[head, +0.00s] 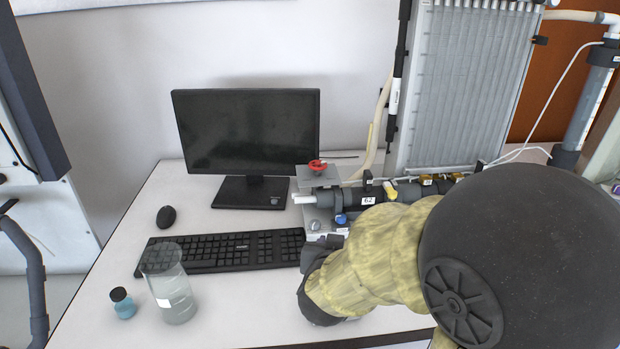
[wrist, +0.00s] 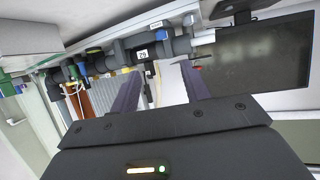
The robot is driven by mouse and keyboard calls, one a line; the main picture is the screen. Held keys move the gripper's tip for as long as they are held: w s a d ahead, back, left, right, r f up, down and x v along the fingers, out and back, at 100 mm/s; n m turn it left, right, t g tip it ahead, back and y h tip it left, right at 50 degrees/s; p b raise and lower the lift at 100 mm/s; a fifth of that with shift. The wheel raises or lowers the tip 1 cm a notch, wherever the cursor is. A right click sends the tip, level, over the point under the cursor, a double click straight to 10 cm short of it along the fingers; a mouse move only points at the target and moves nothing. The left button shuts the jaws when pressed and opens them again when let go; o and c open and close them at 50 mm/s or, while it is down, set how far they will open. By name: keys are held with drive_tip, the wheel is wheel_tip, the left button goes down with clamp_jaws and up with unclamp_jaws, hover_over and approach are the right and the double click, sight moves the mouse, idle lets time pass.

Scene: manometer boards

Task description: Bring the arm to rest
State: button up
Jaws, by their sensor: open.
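My gripper (wrist: 160,92) shows in the wrist view with its two fingers apart and nothing between them. Beyond the fingers are the pipe fittings with the number tag (wrist: 143,54) and the monitor (wrist: 265,55), seen at a tilt. In the head view my arm, in a yellowish sleeve with a dark round joint, reaches in from the right over the table's front right. The gripper's fingers are hidden there behind the arm.
On the white table (head: 110,290) are a monitor (head: 247,130), keyboard (head: 225,250), mouse (head: 166,216), clear beaker (head: 172,290) and small blue bottle (head: 123,303).

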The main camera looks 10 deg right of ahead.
drive_tip(key=s+d+n+g+y+p, duration=0.3)
drive_tip(key=s+d+g+p, duration=0.1)
drive_tip(key=s+g+p, duration=0.6)
drive_tip(key=s+p, duration=0.1)
drive_tip(key=s, duration=0.2)
drive_tip(key=shift+s+d+r+y, duration=0.15)
drive_tip(key=shift+s+r+y, duration=0.05)
drive_tip(key=shift+r+y, duration=0.15)
drive_tip(key=shift+w, duration=0.1)
